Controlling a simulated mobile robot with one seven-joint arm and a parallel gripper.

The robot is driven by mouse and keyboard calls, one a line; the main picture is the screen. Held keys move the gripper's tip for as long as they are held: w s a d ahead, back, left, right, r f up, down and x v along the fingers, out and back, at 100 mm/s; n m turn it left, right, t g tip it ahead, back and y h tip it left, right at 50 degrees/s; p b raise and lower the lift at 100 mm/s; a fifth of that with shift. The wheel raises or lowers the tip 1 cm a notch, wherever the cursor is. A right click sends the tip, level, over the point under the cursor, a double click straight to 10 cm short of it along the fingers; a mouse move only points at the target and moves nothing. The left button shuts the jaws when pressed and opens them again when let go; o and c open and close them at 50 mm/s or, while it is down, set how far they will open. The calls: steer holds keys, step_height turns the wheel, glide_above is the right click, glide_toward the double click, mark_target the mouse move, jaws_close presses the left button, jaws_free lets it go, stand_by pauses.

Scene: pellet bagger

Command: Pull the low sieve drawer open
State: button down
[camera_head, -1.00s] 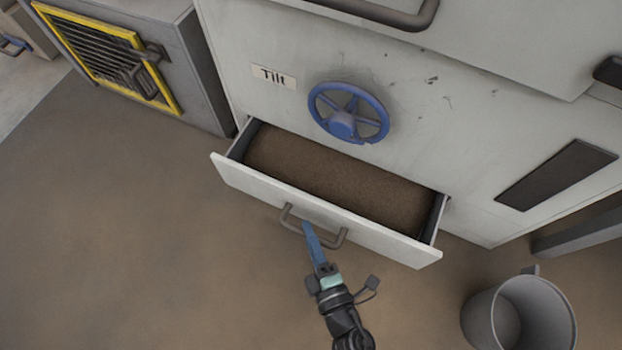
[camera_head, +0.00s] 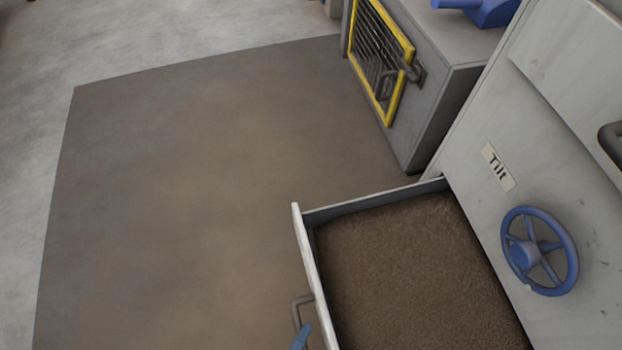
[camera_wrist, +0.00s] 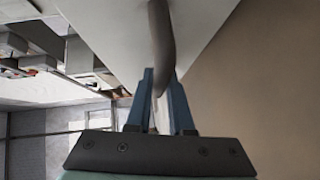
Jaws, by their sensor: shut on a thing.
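The low sieve drawer (camera_head: 302,240) stands well out from the pale machine front, with brown granular material (camera_head: 410,270) inside it. Its bar handle (camera_head: 296,312) is on the outer face, partly cut off by the lower edge of the head view. My gripper (camera_head: 301,338) shows only as a blue fingertip at that handle. In the wrist view the two blue fingers of my gripper (camera_wrist: 160,90) are closed around the dark handle bar (camera_wrist: 160,45), with the drawer's pale front (camera_wrist: 110,35) beside it.
A grey box with a yellow-framed grille (camera_head: 382,60) stands beyond the drawer. The brown floor mat (camera_head: 180,200) to the left is clear.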

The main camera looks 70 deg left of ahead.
steer(key=shift+d, duration=0.1)
steer(key=c, duration=0.8)
jaws_free()
steer(key=p+v, duration=0.3)
steer(key=v, duration=1)
